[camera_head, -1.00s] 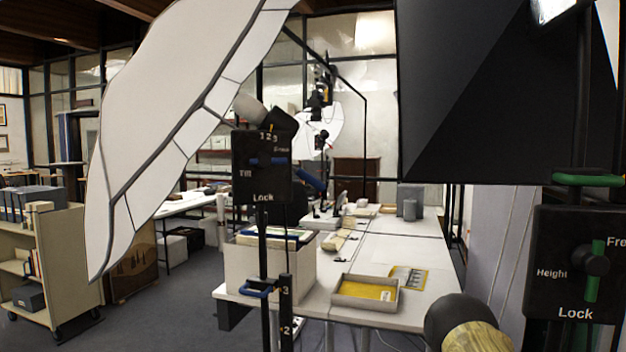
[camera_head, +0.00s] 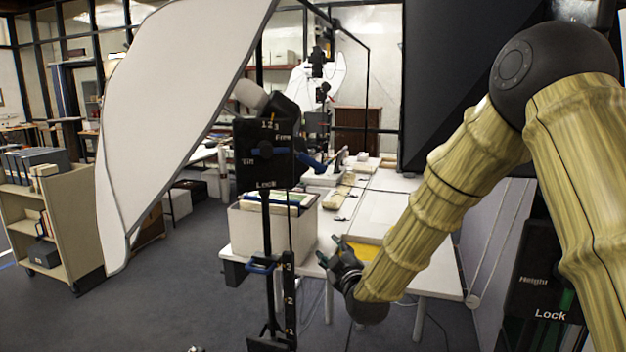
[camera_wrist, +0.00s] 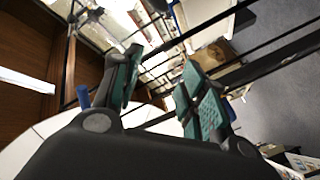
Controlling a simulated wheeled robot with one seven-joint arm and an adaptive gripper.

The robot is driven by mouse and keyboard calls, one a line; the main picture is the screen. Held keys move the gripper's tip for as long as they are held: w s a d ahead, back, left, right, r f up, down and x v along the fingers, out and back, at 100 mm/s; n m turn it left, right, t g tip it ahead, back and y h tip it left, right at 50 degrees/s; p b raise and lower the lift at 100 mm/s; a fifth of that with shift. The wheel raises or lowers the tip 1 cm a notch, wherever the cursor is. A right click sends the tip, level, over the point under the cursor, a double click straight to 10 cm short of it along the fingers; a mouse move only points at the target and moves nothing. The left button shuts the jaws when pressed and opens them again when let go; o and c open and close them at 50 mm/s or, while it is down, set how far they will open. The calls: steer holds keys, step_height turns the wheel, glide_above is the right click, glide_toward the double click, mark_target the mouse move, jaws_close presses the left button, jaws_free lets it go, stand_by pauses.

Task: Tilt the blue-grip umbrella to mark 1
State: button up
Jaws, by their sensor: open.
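The white umbrella (camera_head: 180,95) leans up and to the right in the head view, on a black stand. Its blue grip (camera_head: 313,163) sticks out right of a black tilt panel (camera_head: 262,182) with marks 1, 2, 3 along its top. The panel has a blue lever (camera_head: 264,150), roughly level, and the words Tilt, Free and Lock. I cannot tell which mark the tilt stands at. My gripper (camera_head: 330,249) is open and empty, below and right of the blue grip and apart from it. In the wrist view my gripper's teal fingers (camera_wrist: 163,88) are spread, with a blue rod end (camera_wrist: 83,96) at the left.
A blue clamp (camera_head: 262,265) and a numbered scale (camera_head: 289,298) sit lower on the stand. A dark umbrella (camera_head: 440,80) and a second panel (camera_head: 540,280) with Height and Lock stand right, partly behind my arm. A table (camera_head: 375,215) is behind; a book cart (camera_head: 55,220) is left.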

mark_target(313, 164)
step_height(313, 164, up, 19)
steer(key=w+a+n+t+y+p, duration=0.1)
steer(key=w+a+n+t+p, duration=0.1)
steer(key=a+t, duration=0.1)
steer(key=p+x, duration=0.4)
steer(key=x, duration=0.5)
steer(key=shift+d, duration=0.1)
steer(key=shift+p+x, duration=0.35)
steer(key=shift+x, duration=0.6)
steer(key=shift+f, duration=0.15)
jaws_close()
